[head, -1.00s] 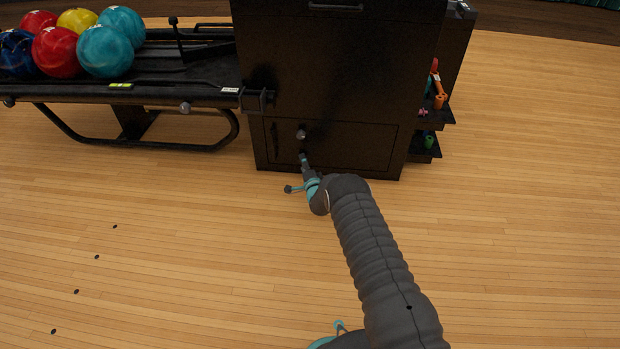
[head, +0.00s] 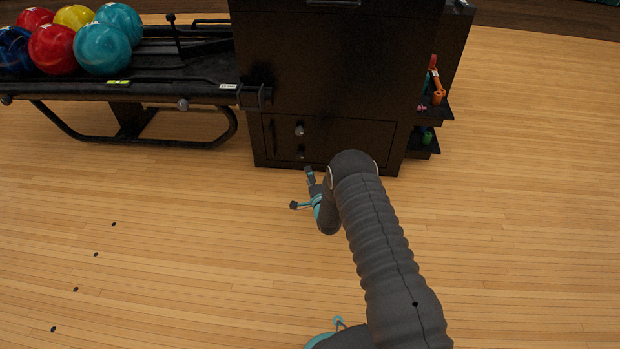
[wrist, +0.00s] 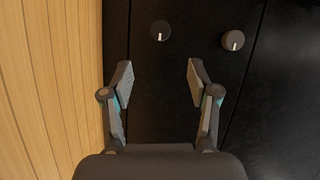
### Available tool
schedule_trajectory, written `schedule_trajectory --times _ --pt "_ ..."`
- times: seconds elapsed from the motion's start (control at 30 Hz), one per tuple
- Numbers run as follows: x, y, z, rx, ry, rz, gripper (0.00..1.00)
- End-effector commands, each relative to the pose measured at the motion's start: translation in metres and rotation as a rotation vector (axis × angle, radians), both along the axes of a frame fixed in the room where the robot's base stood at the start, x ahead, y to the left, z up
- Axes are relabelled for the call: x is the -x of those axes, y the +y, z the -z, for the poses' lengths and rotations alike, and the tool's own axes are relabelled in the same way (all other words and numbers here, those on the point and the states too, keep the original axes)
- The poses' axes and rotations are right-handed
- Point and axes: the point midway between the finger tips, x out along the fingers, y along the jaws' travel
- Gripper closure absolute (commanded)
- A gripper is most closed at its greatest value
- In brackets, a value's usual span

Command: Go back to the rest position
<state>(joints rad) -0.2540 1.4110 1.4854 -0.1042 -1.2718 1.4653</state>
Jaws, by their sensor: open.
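My gripper (head: 301,187) is in front of the lower part of the black cabinet (head: 335,60), a little above the wood floor in the head view. In the wrist view my gripper (wrist: 160,82) is open, with nothing between its two fingers. Two dark round knobs are on the cabinet front: one (wrist: 160,31) lies beyond the gap between the fingers, the other (wrist: 232,40) to the right of it. The fingers look apart from both knobs. My arm hides part of the cabinet's lower edge in the head view.
A black ball rack (head: 160,92) joins the cabinet's left side and holds several bowling balls, among them a teal ball (head: 102,48). Side shelves (head: 432,113) with small coloured items stick out at the cabinet's right. The wood floor (head: 180,240) in front is clear.

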Motion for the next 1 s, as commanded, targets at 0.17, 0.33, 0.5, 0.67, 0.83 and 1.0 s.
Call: schedule_trajectory --times 0.17,0.33,0.5,0.67,0.83,1.0 --pt "0.000 0.000 0.000 0.000 0.000 0.000 0.40" --pt "-0.001 0.000 -0.001 0.001 0.000 0.000 0.40" --pt "-0.012 -0.004 -0.031 0.043 0.004 0.008 0.40" --pt "-0.029 -0.015 -0.094 0.151 0.031 0.025 0.40" --pt "-0.037 -0.033 -0.165 0.285 0.072 0.038 0.40" --pt "-0.031 -0.052 -0.234 0.413 0.118 0.040 0.40"
